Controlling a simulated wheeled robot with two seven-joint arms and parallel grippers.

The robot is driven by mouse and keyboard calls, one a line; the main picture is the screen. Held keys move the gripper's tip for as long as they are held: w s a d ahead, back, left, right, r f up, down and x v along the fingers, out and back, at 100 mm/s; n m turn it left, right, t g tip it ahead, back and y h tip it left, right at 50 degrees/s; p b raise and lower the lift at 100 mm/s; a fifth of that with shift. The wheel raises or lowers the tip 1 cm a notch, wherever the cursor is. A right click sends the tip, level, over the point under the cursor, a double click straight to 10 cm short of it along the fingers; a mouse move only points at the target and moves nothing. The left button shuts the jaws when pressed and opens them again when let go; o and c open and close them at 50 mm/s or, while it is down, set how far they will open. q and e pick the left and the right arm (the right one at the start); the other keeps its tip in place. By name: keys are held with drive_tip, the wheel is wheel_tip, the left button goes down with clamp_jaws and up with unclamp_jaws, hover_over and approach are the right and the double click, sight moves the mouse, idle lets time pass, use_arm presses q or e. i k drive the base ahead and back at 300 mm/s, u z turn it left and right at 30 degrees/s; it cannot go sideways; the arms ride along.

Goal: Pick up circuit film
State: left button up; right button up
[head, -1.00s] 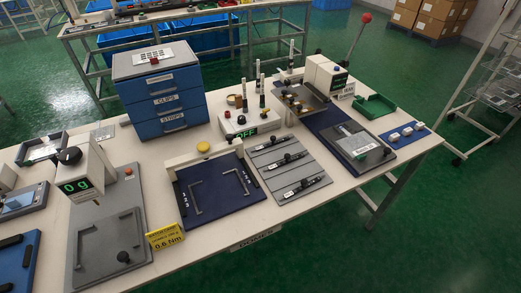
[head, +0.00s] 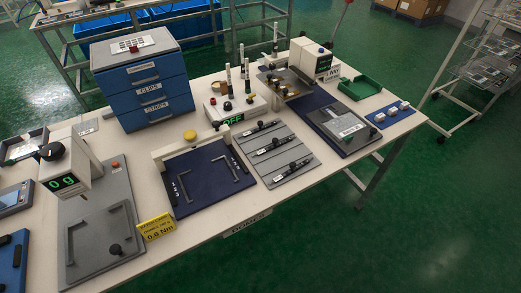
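I cannot tell for sure which thing is the circuit film. A pale sheet with dark marks (head: 128,45) lies on top of the grey and blue drawer unit (head: 142,84), whose drawers are shut. A framed tray (head: 20,148) with a pale piece in it sits at the far left, cut by the picture edge. A dark blue plate (head: 203,176) with grey corner brackets lies in the middle of the table, with no film visible on it. Neither of my grippers is in view.
A white table (head: 226,214) carries a 0 g readout station (head: 65,183), a yellow torque card (head: 156,227), a grey plate with black clamps (head: 272,155), an OFF unit (head: 233,116), a flat station (head: 340,128) and a green tray (head: 359,88). Green floor is free at the right front.

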sight(25, 148)
drive_tip(key=u, duration=1.8)
